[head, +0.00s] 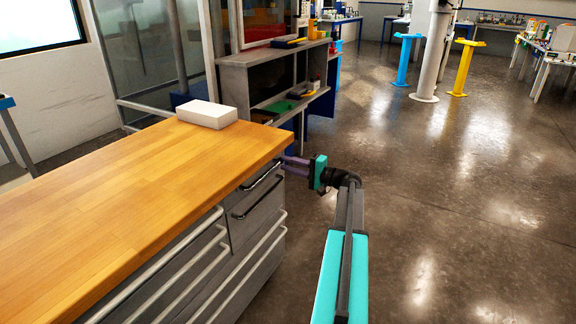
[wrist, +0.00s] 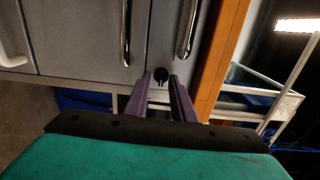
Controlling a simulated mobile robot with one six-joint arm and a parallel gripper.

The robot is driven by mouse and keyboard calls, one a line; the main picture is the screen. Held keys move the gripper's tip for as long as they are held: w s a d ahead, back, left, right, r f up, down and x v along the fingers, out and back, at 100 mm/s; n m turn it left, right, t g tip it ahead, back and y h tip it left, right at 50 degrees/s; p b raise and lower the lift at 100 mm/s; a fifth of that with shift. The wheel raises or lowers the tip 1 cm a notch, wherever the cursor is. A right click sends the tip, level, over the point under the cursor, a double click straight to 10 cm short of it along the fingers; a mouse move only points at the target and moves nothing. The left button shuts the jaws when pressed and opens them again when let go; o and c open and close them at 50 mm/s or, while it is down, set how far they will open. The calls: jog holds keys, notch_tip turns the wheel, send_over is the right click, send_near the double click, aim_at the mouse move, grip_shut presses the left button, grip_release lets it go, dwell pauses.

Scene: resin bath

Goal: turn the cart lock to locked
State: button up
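The cart (head: 130,190) has a wooden top and grey drawers with bar handles. In the head view my gripper (head: 285,159) is at the cart's far corner, just below the top; the lock is hidden there.
A white block (head: 206,114) lies on the far end of the cart top. A grey shelf unit (head: 270,75) with bins stands just behind the cart. Drawer handles (wrist: 187,30) are close to my fingers. The floor (head: 470,200) to the right is clear.

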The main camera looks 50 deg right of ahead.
jog(key=shift+r, duration=0.1)
jog(key=shift+s, duration=0.1)
jog(key=p+v, duration=0.1)
jog(key=v, duration=1.2)
jog(key=shift+s, duration=0.3)
jog(key=shift+d, duration=0.1)
